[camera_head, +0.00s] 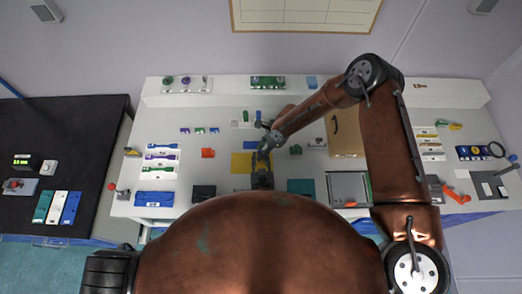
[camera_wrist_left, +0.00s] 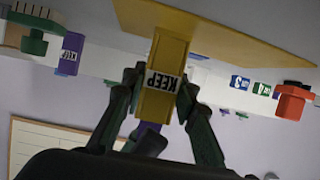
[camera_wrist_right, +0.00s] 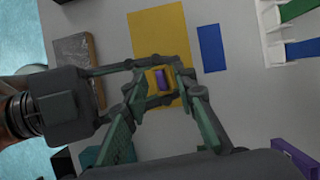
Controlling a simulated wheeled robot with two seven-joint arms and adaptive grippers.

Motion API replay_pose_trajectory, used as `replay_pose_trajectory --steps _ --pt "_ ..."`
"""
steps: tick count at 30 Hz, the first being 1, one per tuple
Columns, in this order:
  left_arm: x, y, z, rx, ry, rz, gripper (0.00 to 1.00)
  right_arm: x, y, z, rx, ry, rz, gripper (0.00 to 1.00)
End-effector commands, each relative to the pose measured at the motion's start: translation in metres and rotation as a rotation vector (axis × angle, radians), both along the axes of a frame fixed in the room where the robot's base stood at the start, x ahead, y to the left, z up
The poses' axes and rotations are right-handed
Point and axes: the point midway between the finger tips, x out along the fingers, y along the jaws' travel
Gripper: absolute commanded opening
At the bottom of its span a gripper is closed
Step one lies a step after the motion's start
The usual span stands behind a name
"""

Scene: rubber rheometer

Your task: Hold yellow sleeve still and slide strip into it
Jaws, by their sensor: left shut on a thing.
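My left gripper (camera_wrist_left: 158,95) is shut on the yellow sleeve (camera_wrist_left: 163,70), which carries a white label reading KEEP, upside down in the left wrist view. A purple strip (camera_wrist_left: 148,132) sticks out of the sleeve's lower end in that picture. In the right wrist view, the strip's purple end (camera_wrist_right: 161,79) lies within the outline of the yellow sleeve (camera_wrist_right: 154,87). My right gripper (camera_wrist_right: 164,76) is above, its fingers apart on either side of the strip and sleeve. In the head view, both grippers meet over the yellow mat (camera_head: 238,164), hiding most of the sleeve.
A rack (camera_head: 160,158) of coloured pieces stands at left.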

Motion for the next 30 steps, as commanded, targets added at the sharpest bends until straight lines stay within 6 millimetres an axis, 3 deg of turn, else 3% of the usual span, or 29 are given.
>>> replay_pose_trajectory --steps 12,18,30 --pt "0.000 0.000 0.000 0.000 0.000 0.000 0.03 0.004 -0.030 0.072 0.002 -0.003 -0.003 0.25" --pt "0.000 0.000 0.000 0.000 0.000 0.000 0.03 0.003 -0.041 0.098 0.002 -0.001 -0.002 0.25" --pt "0.000 0.000 0.000 0.000 0.000 0.000 0.03 0.003 -0.045 0.107 0.000 0.000 0.000 0.25"
